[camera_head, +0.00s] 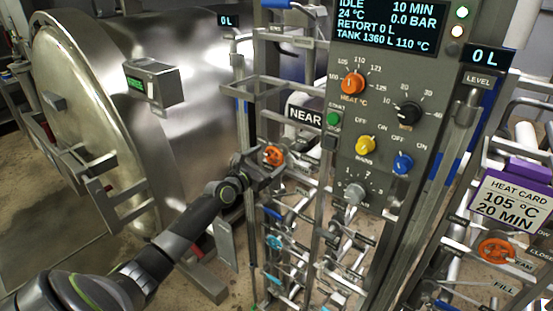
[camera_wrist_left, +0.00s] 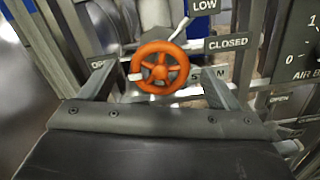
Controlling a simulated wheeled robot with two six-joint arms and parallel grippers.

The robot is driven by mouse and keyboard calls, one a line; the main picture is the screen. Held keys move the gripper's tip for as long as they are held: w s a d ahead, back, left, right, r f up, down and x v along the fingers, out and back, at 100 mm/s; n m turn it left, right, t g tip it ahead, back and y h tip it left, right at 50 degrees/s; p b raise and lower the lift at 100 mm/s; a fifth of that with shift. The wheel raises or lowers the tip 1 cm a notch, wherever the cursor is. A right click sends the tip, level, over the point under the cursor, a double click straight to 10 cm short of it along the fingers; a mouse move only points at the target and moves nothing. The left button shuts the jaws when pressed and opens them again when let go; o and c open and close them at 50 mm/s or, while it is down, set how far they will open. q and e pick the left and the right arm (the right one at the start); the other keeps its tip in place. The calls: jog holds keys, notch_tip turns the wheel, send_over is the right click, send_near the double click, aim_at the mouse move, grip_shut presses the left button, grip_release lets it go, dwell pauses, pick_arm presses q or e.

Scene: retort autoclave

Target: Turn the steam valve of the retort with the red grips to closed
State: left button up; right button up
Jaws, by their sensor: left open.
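An orange steam valve handwheel (camera_head: 273,156) is on the pipe frame beside the big steel retort (camera_head: 190,70). In the left wrist view the handwheel (camera_wrist_left: 160,67) has a pale pointer sticking out to the left, toward the OPEN plate (camera_wrist_left: 97,63). The CLOSED plate (camera_wrist_left: 228,42) is at its upper right, and a partly hidden STEAM plate (camera_wrist_left: 208,73) is below. My left gripper (camera_head: 266,168) is open, its fingers at either side of the wheel, apart from the rim in this view. I cannot make out red grips on the retort. My right gripper is not in view.
A control panel (camera_head: 385,130) with knobs stands right of the valve. A second orange steam handwheel (camera_head: 497,250) is at the far right, below a purple heat card (camera_head: 513,197). Several blue-handled valves and pipes crowd the space below my gripper. A NEAR sign (camera_head: 305,115) hangs close by.

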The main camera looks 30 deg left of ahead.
aim_at(272, 157)
pick_arm(q)
jog(key=w, duration=0.2)
jog(key=w+b, duration=0.1)
jog(key=w, duration=0.1)
jog(key=shift+w+d, duration=0.2)
jog(key=shift+w, duration=0.2)
jog(key=c, duration=1)
